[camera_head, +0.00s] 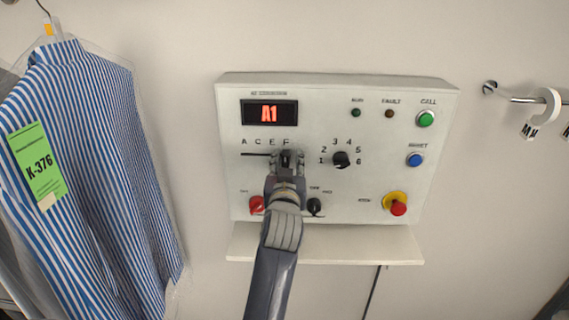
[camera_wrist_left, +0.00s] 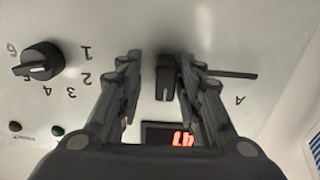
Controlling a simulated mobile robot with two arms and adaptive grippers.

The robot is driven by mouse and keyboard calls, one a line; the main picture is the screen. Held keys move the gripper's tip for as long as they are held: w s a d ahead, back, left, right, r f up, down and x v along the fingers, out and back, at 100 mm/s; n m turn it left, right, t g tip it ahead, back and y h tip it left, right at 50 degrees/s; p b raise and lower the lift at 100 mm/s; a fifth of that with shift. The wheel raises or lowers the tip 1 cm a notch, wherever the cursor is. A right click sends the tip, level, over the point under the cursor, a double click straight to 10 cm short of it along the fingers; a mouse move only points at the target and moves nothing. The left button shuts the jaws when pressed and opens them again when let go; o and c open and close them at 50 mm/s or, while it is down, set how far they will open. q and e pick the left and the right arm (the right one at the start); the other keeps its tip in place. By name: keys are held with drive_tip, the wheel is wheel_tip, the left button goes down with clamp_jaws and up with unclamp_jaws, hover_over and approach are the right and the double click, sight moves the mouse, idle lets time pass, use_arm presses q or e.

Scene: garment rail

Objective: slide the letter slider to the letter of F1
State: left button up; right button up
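The control panel (camera_head: 340,180) is on the wall, and its display (camera_head: 269,113) reads A1 in red. The letter slider's slot (camera_head: 254,154) runs under the letters A, C, E and F. In the head view my left gripper (camera_head: 288,158) covers the slot's right part and hides the knob. In the left wrist view, which is upside down, the dark slider knob (camera_wrist_left: 167,78) stands between the fingers of my left gripper (camera_wrist_left: 161,72), at the slot's end away from A. The fingers are open around it, with a gap on the left and a very small one on the right.
The numbered dial (camera_head: 341,160) is just right of the gripper. A red knob (camera_head: 257,204) and a black switch (camera_head: 314,206) sit below. A red stop button (camera_head: 398,207) is at lower right. A ledge (camera_head: 340,252) juts out under the panel. A striped shirt (camera_head: 85,180) hangs left.

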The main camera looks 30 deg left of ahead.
sight(290, 121)
use_arm(q)
drive_tip(key=shift+w+d, duration=0.1)
drive_tip(key=shift+r, duration=0.1)
drive_tip(key=shift+s+a+r, duration=0.2)
drive_tip(key=shift+r, duration=0.05)
drive_tip(key=r, duration=0.9)
drive_tip(key=shift+w+d+r, duration=0.15)
drive_tip(key=shift+w+d, duration=0.1)
use_arm(e)
drive_tip(key=shift+a, duration=0.35)
drive_tip(key=shift+s, duration=0.1)
